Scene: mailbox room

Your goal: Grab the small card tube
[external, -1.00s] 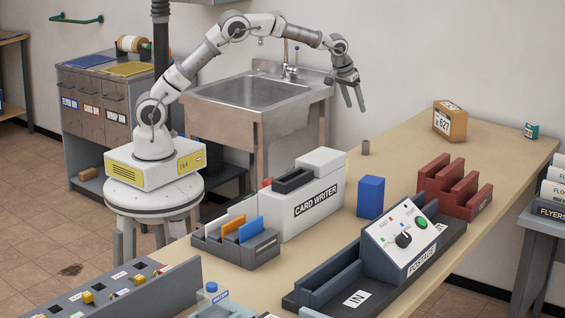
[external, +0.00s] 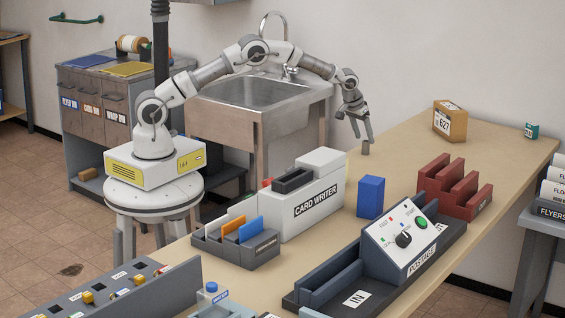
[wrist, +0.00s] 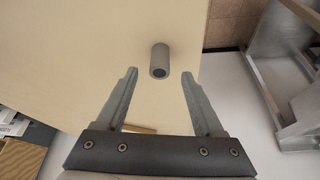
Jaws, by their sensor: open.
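The small card tube (external: 366,149) is a short grey cylinder standing on the wooden table near its back edge. In the wrist view the tube (wrist: 159,60) shows a dark hole in its end and lies just beyond the fingertips, between their lines. My gripper (external: 361,138) is just above the tube in the external view, pointing down, and its fingers hide part of the tube's top. In the wrist view my gripper (wrist: 159,72) is open, with nothing between its fingers.
A blue box (external: 370,197) and the white card writer (external: 306,205) stand nearer the camera. A brown box (external: 450,122) stands further right, beyond a red stepped rack (external: 450,187). The sink (external: 260,100) is behind the table. The table around the tube is clear.

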